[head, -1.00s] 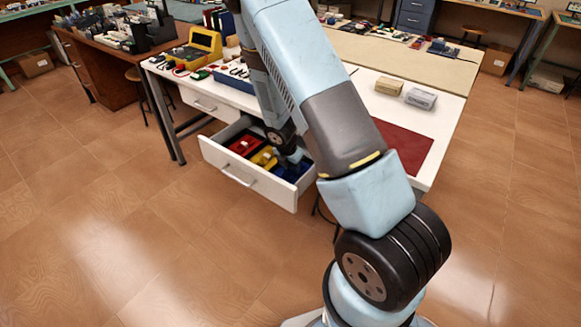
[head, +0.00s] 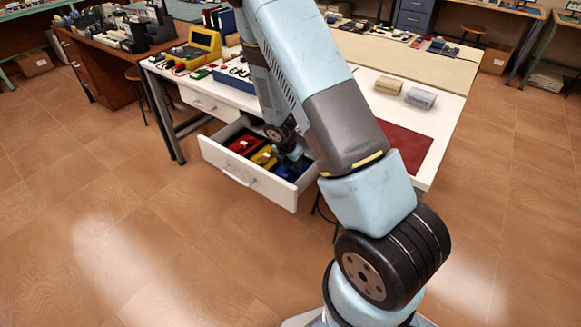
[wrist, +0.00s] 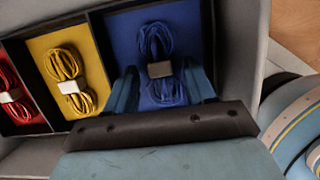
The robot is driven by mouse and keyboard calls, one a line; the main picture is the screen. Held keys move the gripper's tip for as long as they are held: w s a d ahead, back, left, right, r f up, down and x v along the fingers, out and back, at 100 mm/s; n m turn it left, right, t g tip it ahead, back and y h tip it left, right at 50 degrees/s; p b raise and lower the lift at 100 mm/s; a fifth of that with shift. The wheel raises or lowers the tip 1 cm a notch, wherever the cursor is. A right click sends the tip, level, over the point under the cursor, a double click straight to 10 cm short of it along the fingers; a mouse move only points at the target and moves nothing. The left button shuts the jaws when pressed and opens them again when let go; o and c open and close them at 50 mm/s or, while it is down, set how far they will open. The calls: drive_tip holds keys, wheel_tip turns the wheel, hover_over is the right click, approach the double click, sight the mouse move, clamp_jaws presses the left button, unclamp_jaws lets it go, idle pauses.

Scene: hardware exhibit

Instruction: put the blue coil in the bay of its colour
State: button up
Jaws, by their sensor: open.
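My gripper (wrist: 160,78) is open, with one finger on each side of the coil's near half. I cannot tell whether the fingers touch it. The near end of the coil shows between the fingers. In the head view my gripper (head: 288,155) is low over the drawer's right end and hides part of the blue bay.
A yellow coil (wrist: 69,75) lies in the yellow bay beside it, and a red coil (wrist: 10,95) in the red bay. Dark dividers separate the bays. The white table (head: 362,98) above holds two small boxes, a dark red mat (head: 408,150) and a yellow device (head: 197,48).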

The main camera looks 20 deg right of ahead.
drive_tip(key=v, duration=1.1)
wheel_tip(320, 180, up, 11)
drive_tip(key=m, duration=0.5)
hover_over(287, 174)
drive_tip(key=s+d, duration=0.2)
drive_tip(key=s+d+r+m+t, duration=0.1)
drive_tip(key=s+r+m, duration=0.2)
drive_tip(key=r+m, duration=0.15)
drive_tip(key=s+r+m+t, duration=0.1)
drive_tip(key=s+r+m, duration=0.2)
drive_tip(key=r, duration=0.3)
drive_tip(key=s+r+m+t+y, duration=0.1)
drive_tip(key=s+r+m, duration=0.5)
drive_tip(key=s, duration=0.3)
drive_tip(key=s+a+r+m+y, duration=0.1)
drive_tip(key=s+r+m, duration=0.5)
drive_tip(key=s, duration=0.3)
drive_tip(key=shift+s+r+m+t, duration=0.15)
drive_tip(key=shift+r+m+t, duration=0.25)
drive_tip(key=shift+r, duration=0.45)
